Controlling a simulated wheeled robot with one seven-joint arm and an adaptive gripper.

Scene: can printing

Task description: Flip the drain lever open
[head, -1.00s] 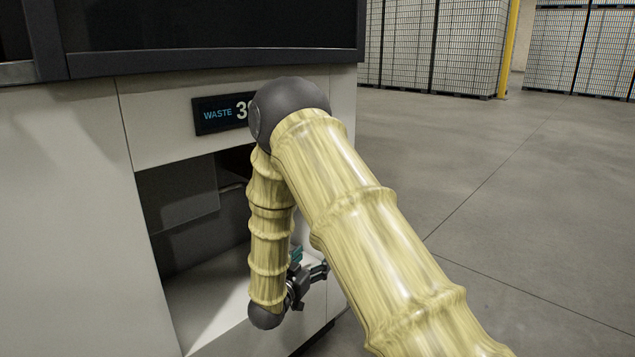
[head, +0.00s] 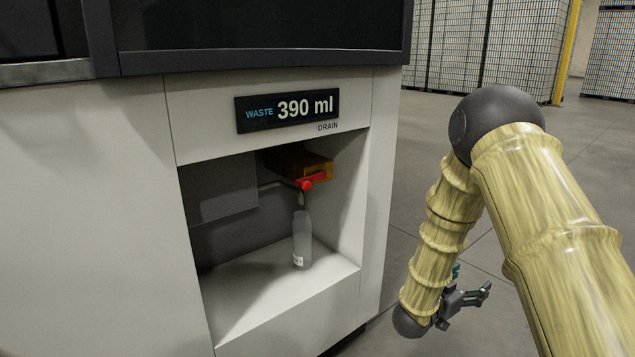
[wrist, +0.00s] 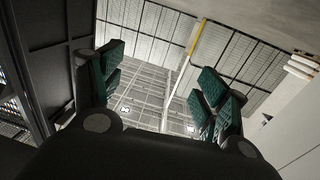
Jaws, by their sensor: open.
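The red drain lever (head: 312,181) sits inside the recess of the cabinet, below an amber block (head: 300,163) and above a bottle. The clear bottle (head: 302,240) stands upright on the recess floor under the spout. My gripper (head: 472,292) is outside the recess, to the right of the cabinet and lower than the lever. It is clear of everything. In the wrist view my gripper (wrist: 158,88) shows its green-padded fingers wide apart with nothing between them. The lever does not show in the wrist view.
A display (head: 287,110) above the recess reads "WASTE 390 ml", with the label "DRAIN" under it. The recess side walls and the white floor ledge (head: 270,305) bound the space around the bottle. Open concrete floor lies to the right, with stacked pallets (head: 480,50) at the back.

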